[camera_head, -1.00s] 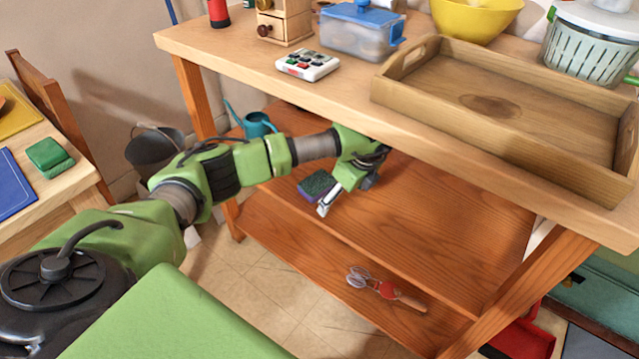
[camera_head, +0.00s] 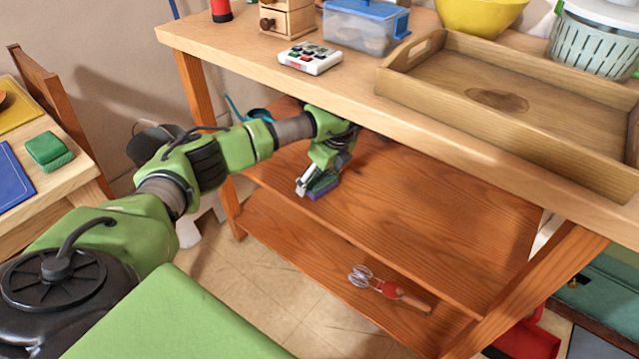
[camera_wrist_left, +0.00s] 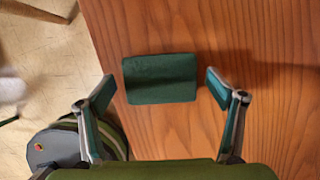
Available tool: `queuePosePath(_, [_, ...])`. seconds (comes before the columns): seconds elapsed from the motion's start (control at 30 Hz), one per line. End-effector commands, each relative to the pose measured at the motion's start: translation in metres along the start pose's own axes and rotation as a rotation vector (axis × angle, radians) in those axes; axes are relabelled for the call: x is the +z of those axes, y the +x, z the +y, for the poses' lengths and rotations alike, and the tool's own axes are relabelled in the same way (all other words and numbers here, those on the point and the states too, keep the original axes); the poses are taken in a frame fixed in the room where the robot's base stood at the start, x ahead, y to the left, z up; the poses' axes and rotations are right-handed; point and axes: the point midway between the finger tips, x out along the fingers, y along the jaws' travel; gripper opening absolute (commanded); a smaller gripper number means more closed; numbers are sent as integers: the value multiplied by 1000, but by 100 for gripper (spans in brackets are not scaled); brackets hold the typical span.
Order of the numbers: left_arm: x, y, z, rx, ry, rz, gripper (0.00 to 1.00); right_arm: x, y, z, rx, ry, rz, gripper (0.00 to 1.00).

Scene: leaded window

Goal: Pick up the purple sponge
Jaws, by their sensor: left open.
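The purple sponge (camera_head: 322,190) lies on the middle shelf of the wooden workbench, near its front left edge. Its top is dark green and its purple side shows in the head view. In the left wrist view, the sponge's green top (camera_wrist_left: 160,79) lies ahead of the fingertips, between their lines. My left gripper (camera_head: 312,183) is open over the sponge, and it partly hides it in the head view. In the wrist view the two fingers of the left gripper (camera_wrist_left: 157,95) are wide apart, with nothing held. My right gripper is not in view.
The benchtop (camera_head: 240,62) overhangs the shelf closely above my left arm. A wooden tray (camera_head: 450,100) stands on top. A teal watering can (camera_head: 258,115) is behind my arm. The shelf right of the sponge is clear.

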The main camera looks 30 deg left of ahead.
Motion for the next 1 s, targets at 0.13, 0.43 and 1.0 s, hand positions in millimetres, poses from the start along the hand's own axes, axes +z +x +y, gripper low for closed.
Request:
queuePosePath(0.13, [0,0,0,0,0,0,64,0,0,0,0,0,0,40])
queuePosePath(0.43, [0,0,0,0,0,0,58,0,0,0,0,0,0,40])
queuePosePath(1.0, [1,-17,26,0,2,-1,58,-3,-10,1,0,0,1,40])
